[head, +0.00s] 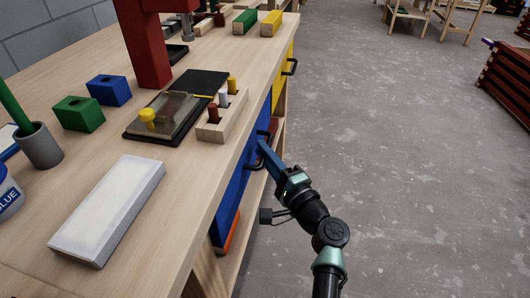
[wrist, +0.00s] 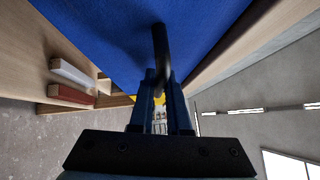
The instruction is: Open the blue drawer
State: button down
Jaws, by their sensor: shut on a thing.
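The blue drawer (head: 236,180) is in the front of the workbench, below the top's edge. Its blue front (wrist: 95,35) fills the upper part of the wrist view. A black bar handle (wrist: 159,48) stands out from that front. My gripper (head: 264,150) reaches to the drawer front from the right. In the wrist view its two blue fingers (wrist: 160,80) are closed around the handle. The head view shows no clear gap between the drawer front and the bench, and the gripper partly hides the handle there.
A yellow drawer (head: 280,75) with a black handle is farther along the bench. An orange front (head: 231,235) shows low down under the blue one. The bench top (head: 185,210) holds a whitish block (head: 110,208) and a wooden peg holder (head: 222,118). The floor (head: 400,170) to the right is clear.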

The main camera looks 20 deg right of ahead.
dwell(0.8)
jog(key=s+d+b, duration=0.3)
jog(key=s+d, duration=0.4)
jog(key=d, duration=0.4)
jog(key=s+d+b, duration=0.3)
jog(key=s+d, duration=0.4)
jog(key=d, duration=0.3)
jog(key=shift+s+d, duration=0.4)
jog(key=c, duration=0.9)
grip_release()
jog(key=p+v, duration=0.2)
jog(key=v, duration=1.1)
jog(key=shift+w, duration=0.1)
